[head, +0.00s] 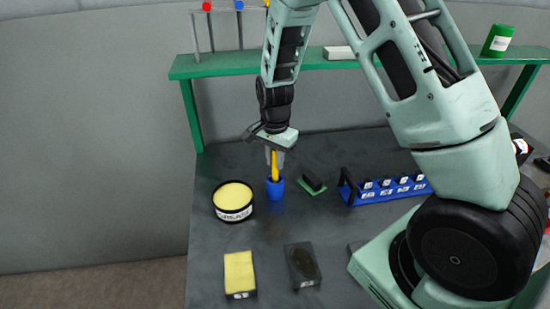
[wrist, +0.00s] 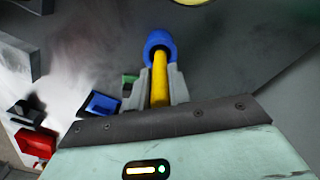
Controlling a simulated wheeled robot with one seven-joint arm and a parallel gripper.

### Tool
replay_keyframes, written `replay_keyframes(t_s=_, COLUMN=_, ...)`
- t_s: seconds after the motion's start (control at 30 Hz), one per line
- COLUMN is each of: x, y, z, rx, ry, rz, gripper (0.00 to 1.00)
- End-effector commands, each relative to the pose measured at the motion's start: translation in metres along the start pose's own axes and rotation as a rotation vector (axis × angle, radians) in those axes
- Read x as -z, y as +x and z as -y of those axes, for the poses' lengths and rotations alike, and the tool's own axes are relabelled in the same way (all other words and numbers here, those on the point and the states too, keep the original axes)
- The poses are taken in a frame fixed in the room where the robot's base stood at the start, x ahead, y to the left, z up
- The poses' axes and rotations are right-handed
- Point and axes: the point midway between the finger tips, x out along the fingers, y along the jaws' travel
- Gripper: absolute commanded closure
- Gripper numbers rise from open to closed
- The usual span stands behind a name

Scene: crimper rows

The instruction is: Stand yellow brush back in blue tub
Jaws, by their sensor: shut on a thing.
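The yellow brush (head: 275,168) is upright between the fingers of my gripper (head: 275,152) in the head view. Its lower end is at the blue tub (head: 275,189), inside the rim as far as I can see. The tub stands on the dark table. In the wrist view the yellow handle (wrist: 159,82) runs between the two grey fingers of my gripper (wrist: 159,88), and the blue tub (wrist: 159,42) shows around its far end. My gripper is shut on the brush. Whether the brush touches the tub's floor is hidden.
A round tin with a pale yellow top (head: 233,200) stands close left of the tub. A green and black block (head: 312,185) and a blue rack (head: 385,190) are to the right. A yellow block (head: 240,273) and a dark block (head: 302,263) lie in front. A green shelf (head: 230,67) runs behind.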

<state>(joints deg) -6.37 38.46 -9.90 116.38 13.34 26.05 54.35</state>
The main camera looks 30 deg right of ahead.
Motion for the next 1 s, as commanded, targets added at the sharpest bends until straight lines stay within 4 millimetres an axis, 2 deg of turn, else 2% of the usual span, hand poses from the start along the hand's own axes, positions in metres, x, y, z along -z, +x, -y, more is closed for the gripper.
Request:
replay_keyframes(t_s=0.03, x=0.0, y=0.001, z=0.0, rx=0.0, ry=0.0, rz=0.0, gripper=0.79)
replay_keyframes(t_s=0.1, x=0.0, y=0.001, z=0.0, rx=0.0, ry=0.0, rz=0.0, gripper=0.59)
replay_keyframes(t_s=0.13, x=0.0, y=0.001, z=0.0, rx=0.0, ry=0.0, rz=0.0, gripper=0.56)
replay_keyframes(t_s=0.4, x=0.0, y=0.0, z=0.0, rx=0.0, ry=0.0, rz=0.0, gripper=0.56)
replay_keyframes(t_s=0.53, x=0.0, y=-0.008, z=0.001, rx=0.003, ry=-0.001, rz=-0.002, gripper=0.56)
replay_keyframes(t_s=0.67, x=0.0, y=-0.029, z=0.001, rx=0.006, ry=-0.003, rz=-0.003, gripper=0.56)
replay_keyframes(t_s=1.0, x=0.0, y=-0.109, z=0.002, rx=0.007, ry=-0.002, rz=-0.003, gripper=0.56)
